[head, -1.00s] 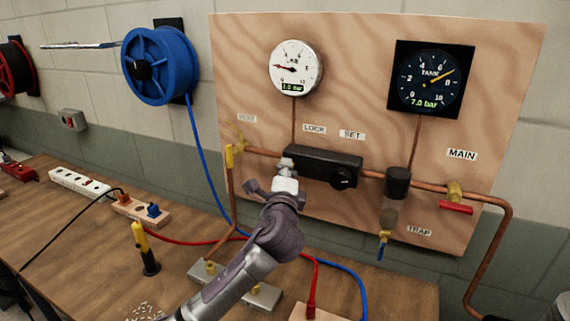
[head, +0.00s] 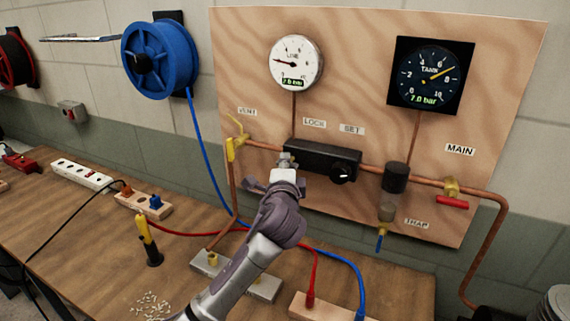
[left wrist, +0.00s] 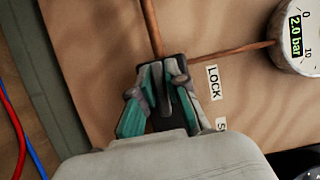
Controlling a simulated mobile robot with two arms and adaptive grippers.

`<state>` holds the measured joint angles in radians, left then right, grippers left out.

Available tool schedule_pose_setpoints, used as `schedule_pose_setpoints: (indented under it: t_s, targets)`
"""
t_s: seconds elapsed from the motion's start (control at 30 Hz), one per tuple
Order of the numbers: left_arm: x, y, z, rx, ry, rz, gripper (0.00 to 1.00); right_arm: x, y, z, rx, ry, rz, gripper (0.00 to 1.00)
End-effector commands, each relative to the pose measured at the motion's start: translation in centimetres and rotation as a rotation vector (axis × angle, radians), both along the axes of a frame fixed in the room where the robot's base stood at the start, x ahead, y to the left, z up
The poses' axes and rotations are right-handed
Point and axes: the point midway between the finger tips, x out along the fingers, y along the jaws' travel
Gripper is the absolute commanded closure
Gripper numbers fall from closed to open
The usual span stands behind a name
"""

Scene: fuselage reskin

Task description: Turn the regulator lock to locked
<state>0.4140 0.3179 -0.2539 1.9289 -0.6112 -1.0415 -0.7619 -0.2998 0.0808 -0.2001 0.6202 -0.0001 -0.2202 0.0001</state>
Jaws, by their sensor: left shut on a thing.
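The black regulator (head: 330,160) is on the copper pipe of the plywood panel, with a round knob (head: 342,173) at its right end. The LOCK label (head: 314,122) is above its left part and also shows in the left wrist view (left wrist: 213,83). My left gripper (head: 287,160) is at the regulator's left end. In the left wrist view my left gripper (left wrist: 163,85) is shut on a narrow dark piece (left wrist: 168,92) between its fingers, seemingly the lock lever. The fingers hide most of it, and its exact setting cannot be told. My right gripper is out of view.
The yellow vent valve (head: 236,146) is left of the regulator; the trap bowl (head: 394,190) and red main valve handle (head: 452,203) are right. Gauges (head: 296,62) hang above. Red and blue hoses and metal blocks (head: 262,290) lie on the bench below.

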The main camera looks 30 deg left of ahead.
Motion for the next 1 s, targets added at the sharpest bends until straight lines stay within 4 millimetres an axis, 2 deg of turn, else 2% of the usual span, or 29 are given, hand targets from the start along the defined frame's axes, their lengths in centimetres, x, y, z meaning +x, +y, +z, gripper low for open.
schedule_pose_setpoints:
  t_s: [0.03, 0.07, 0.17, 0.57, 0.67, 1.0]
  targets:
    - [0.0, 0.0, -0.2, 0.0, 0.003, -0.001, 1.0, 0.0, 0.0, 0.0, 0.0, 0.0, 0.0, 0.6]
    - [0.0, 0.0, -0.2, 0.0, 0.003, -0.001, 0.81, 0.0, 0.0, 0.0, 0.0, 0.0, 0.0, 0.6]
    - [0.0, 0.0, -0.1, 0.0, 0.003, -0.001, 0.65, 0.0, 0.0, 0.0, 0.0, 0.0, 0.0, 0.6]
    - [-0.6, -0.4, -0.1, 0.001, 0.0, -0.002, 0.65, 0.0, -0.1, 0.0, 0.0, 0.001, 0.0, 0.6]
    - [-1.9, -1.0, -0.1, 0.0, 0.001, -0.003, 0.65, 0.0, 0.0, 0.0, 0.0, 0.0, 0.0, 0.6]
    - [-8.3, -4.1, -0.1, -0.002, 0.002, -0.003, 0.65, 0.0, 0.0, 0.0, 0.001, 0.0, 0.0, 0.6]
